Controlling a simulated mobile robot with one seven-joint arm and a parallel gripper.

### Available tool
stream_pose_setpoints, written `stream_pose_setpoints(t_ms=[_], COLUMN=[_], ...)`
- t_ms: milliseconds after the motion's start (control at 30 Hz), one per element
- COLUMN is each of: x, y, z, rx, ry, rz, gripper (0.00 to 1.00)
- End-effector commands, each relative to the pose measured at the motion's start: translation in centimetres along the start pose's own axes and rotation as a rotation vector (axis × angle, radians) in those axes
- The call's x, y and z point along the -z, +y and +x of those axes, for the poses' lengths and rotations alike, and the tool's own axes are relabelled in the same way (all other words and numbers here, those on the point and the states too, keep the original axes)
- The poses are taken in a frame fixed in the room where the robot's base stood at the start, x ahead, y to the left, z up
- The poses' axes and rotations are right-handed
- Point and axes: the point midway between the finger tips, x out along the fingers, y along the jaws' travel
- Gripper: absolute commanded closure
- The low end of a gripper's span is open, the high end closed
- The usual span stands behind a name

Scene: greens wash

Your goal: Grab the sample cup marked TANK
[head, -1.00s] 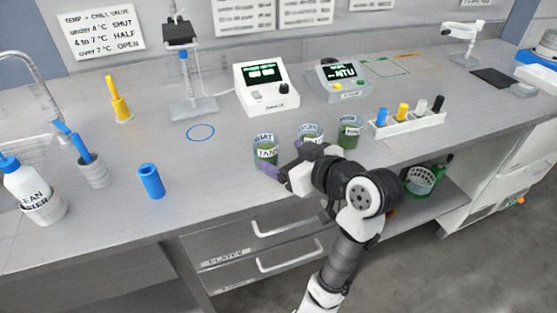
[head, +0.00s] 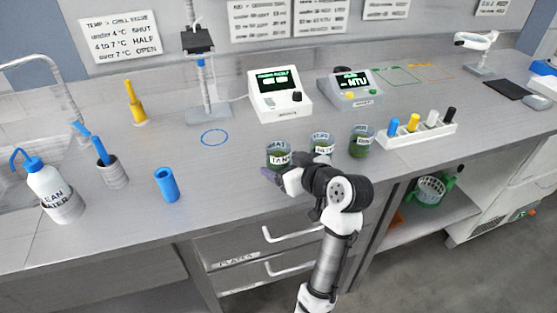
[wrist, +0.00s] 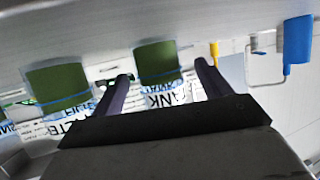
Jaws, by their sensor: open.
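The sample cup marked TANK (head: 279,156) stands on the bench, a clear cup with green contents and a white label. It is the leftmost of three similar cups. In the wrist view, which is tilted well over, the TANK cup (wrist: 157,62) shows beyond and between my two spread fingers. My gripper (head: 276,177) is open, close in front of the cup at its near side. In the wrist view my gripper (wrist: 163,85) holds nothing. Whether a finger touches the cup cannot be told.
The second cup (head: 322,144) and third cup (head: 361,141) stand just right of TANK. A rack (head: 420,136) of coloured markers is further right. Two meters (head: 278,95) stand behind. A blue cylinder (head: 167,184) stands left.

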Motion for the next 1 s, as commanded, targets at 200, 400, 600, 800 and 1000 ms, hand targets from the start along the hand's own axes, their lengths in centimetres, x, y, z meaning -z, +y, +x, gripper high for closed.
stream_pose_setpoints(t_ms=[200,400,600,800,1000], x=[0.0,-0.1,-0.1,-0.1,0.0], y=[0.1,0.2,0.2,0.2,0.2], z=[2.8,3.2,3.1,3.1,3.1], rx=[0.002,0.000,0.000,0.000,0.000], ry=[0.000,0.001,0.001,0.001,0.002], rz=[0.001,0.000,0.000,0.000,0.000], gripper=[0.23,0.23,0.38,0.65,0.72])
